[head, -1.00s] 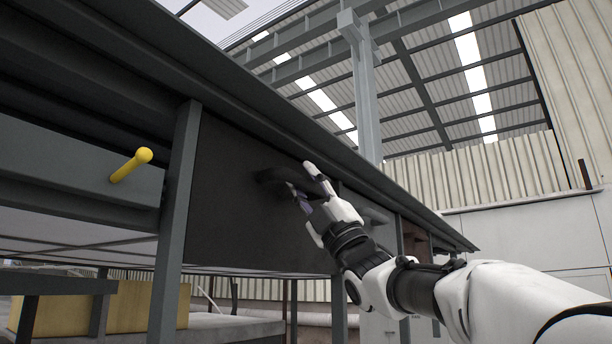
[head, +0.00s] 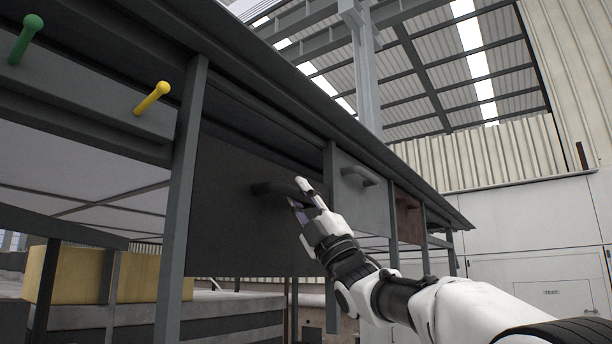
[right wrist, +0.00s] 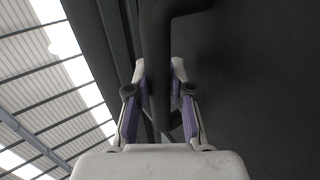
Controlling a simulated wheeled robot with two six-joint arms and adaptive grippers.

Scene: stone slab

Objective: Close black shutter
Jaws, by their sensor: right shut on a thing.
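The black shutter (head: 235,215) is a dark flat panel between two grey posts under the slab's edge. A dark gap shows between its top edge and the beam above. Its black handle (head: 268,188) sticks out near the top of the panel. My right gripper (head: 300,192) is at the right end of the handle. In the right wrist view the handle (right wrist: 157,60) runs between the two fingers of my right gripper (right wrist: 159,75), which are shut on it. My left gripper is not in view.
A grey shutter with a handle (head: 360,176) and a brown one (head: 408,215) are to the right. Yellow (head: 152,98) and green (head: 27,38) knobs stick out of the beam at left. Grey posts (head: 182,200) flank the black panel.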

